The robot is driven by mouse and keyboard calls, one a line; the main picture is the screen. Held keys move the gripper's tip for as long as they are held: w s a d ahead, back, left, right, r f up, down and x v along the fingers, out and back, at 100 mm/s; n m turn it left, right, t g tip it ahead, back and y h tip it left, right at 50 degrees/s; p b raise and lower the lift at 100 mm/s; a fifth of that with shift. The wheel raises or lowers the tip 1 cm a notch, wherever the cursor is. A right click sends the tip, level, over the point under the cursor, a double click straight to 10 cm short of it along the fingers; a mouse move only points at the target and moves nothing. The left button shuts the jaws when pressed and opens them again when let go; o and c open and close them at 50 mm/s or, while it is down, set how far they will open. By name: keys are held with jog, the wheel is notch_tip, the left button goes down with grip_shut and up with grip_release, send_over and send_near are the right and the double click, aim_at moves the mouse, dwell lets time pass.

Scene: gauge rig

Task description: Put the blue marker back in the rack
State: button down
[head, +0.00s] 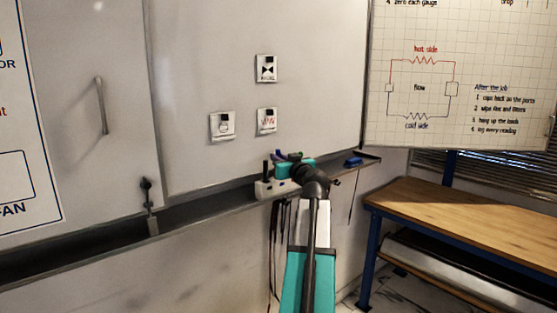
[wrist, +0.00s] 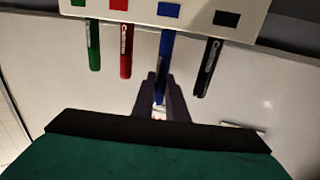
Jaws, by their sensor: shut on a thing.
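The marker rack (wrist: 240,20) is a white block with green, red, blue and black squares, at the top of the wrist view. The blue marker (wrist: 166,55) lines up with the blue square, and its far end meets the rack's edge. I cannot tell how deep it sits. My gripper (wrist: 160,92) is shut on the marker's near end. In the head view the rack (head: 264,189) stands on the ledge, partly hidden by my gripper and arm.
A green marker (wrist: 93,45), a red marker (wrist: 126,50) and a black marker (wrist: 208,68) are in line with their own squares, close on both sides of my fingers. A blue object (head: 353,161) lies on the ledge (head: 215,205) to the right. A wooden bench (head: 470,215) stands at right.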

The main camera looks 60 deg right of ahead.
jog(key=shift+f, duration=0.2)
dwell(0.3)
jog(key=c, duration=1.1)
grip_release()
jog(key=shift+r, duration=0.1)
jog(key=shift+r+p, duration=1.3)
jog(key=shift+r, duration=3.6)
